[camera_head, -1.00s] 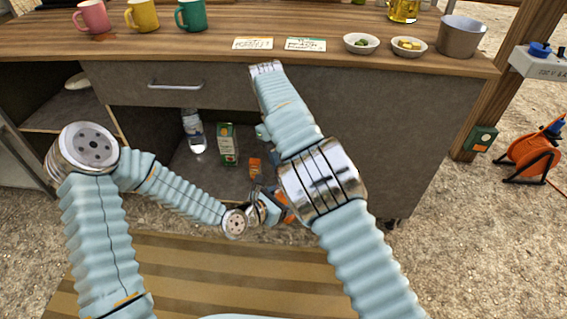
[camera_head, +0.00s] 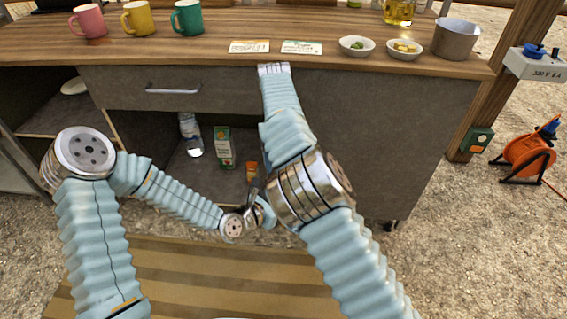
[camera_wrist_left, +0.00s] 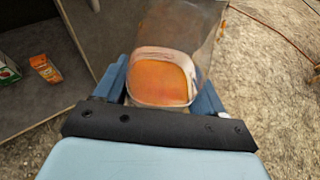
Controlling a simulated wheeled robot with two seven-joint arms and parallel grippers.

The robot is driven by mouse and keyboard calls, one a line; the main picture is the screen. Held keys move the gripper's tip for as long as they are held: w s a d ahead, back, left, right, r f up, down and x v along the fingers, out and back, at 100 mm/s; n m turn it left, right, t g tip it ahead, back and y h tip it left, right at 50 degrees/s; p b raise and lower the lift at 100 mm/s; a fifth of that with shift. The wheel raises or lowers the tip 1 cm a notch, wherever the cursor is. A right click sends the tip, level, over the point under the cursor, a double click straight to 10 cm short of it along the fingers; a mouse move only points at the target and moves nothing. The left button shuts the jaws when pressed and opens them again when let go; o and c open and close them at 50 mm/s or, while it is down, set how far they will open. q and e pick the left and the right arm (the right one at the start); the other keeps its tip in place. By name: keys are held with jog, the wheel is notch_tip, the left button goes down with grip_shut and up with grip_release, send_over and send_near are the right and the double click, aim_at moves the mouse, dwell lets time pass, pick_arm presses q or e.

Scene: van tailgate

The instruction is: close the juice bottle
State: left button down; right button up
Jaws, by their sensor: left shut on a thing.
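The juice bottle (camera_wrist_left: 163,80) shows in the left wrist view as a clear container with an orange area at its lower front. It stands between the blue fingers of my left gripper (camera_wrist_left: 162,88), which is shut on it. The bottle's upper part runs out at the top of that view, so its mouth and any cap cannot be made out. In the head view my left gripper is mostly hidden behind my right arm, and the bottle does not show. My right arm reaches up to the counter front, and its gripper is not visible.
The counter (camera_head: 350,67) holds mugs, two cards (camera_head: 301,47), small bowls (camera_head: 357,46) and a grey pot (camera_head: 456,39). A cable reel (camera_head: 528,155) stands right.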

jog(key=shift+r, duration=2.15)
jog(key=shift+c, duration=0.4)
